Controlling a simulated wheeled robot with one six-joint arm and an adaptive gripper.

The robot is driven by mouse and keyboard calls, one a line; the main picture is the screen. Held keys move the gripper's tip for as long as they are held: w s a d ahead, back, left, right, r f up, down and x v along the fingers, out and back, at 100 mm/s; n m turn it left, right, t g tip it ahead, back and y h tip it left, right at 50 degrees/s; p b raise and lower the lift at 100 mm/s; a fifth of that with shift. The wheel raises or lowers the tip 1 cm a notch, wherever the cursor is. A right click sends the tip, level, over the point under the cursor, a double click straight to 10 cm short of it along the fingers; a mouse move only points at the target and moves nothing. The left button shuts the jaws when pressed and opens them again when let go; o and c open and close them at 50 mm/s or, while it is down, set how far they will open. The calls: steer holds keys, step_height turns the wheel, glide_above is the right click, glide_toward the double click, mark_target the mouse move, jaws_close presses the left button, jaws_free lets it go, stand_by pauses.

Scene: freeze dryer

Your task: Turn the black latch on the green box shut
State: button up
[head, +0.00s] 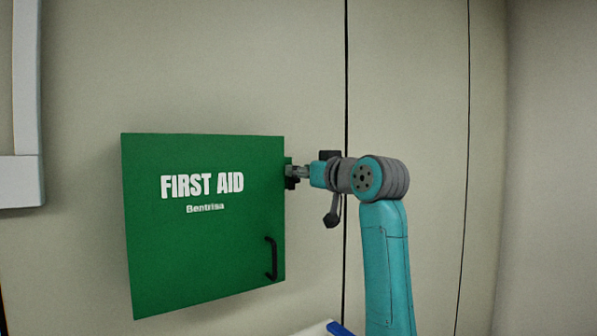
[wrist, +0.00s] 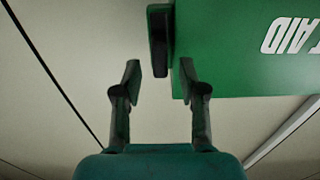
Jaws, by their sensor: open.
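The green box (head: 200,250), lettered FIRST AID, is on the wall left of my arm in the head view. Its green face (wrist: 235,50) fills the upper right of the wrist view. The black latch (wrist: 158,45) shows in the wrist view as an upright dark bar beside the box's edge. My gripper (wrist: 160,72) is open, with one finger on each side of the latch's lower end; whether they touch it is unclear. In the head view my gripper (head: 297,172) is at the box's right edge and hides most of the latch.
A black pull handle (head: 271,258) stands out from the box's lower right. The pale wall has dark vertical seams. A white frame (head: 25,100) is at the far left. A blue item (head: 340,329) lies at the bottom edge. The wall right of my arm is clear.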

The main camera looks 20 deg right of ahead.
steer(key=shift+x, duration=0.85)
jaws_close()
steer(key=shift+m, duration=0.4)
steer(key=m, duration=1.1)
steer(key=d+f+m, duration=0.1)
steer(key=m, duration=0.5)
steer(key=shift+w, duration=0.15)
steer(key=shift+f, duration=0.1)
